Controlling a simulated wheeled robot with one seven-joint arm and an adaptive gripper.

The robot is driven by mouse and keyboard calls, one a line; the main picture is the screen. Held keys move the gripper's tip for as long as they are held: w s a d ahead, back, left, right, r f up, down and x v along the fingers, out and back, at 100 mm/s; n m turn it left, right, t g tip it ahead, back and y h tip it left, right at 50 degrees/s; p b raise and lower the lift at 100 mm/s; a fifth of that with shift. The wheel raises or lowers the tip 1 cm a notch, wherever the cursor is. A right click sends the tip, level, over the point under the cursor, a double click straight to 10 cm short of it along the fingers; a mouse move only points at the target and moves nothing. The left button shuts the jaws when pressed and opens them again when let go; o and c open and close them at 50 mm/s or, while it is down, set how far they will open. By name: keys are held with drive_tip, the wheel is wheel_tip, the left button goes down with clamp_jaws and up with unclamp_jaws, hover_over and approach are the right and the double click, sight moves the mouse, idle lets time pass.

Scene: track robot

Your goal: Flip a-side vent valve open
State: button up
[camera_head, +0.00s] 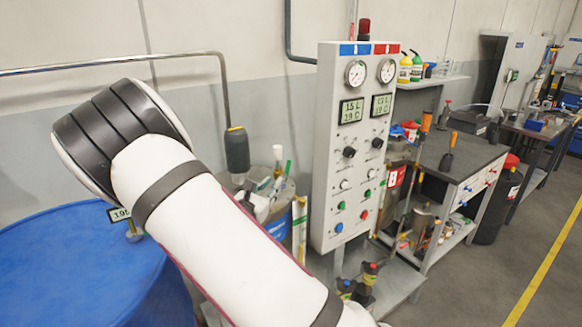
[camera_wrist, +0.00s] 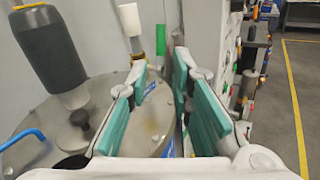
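No part is readably marked as the a-side vent valve. In the wrist view, a blue bent handle (camera_wrist: 22,139) lies at the left edge, over a grey round lid (camera_wrist: 145,118). A dark round knob (camera_wrist: 80,119) stands on the lid beside a dark grey cylinder (camera_wrist: 46,50) with a pale lower end. My gripper (camera_wrist: 160,80) is open and empty above the lid, with teal pads on both fingers. It is to the right of the knob and the blue handle, apart from both. In the head view my arm hides much of this area.
A control panel (camera_head: 348,217) with gauges and knobs stands right of the drum. A white post (camera_wrist: 129,18) and a green one (camera_wrist: 161,40) rise behind the lid. A blue drum (camera_head: 60,265) is at left. A workbench (camera_head: 462,153) stands further right, beside open floor.

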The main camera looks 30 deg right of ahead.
sight(287, 168)
drive_tip(key=x, duration=1.2)
drive_tip(key=shift+d, duration=0.15)
clamp_jaws()
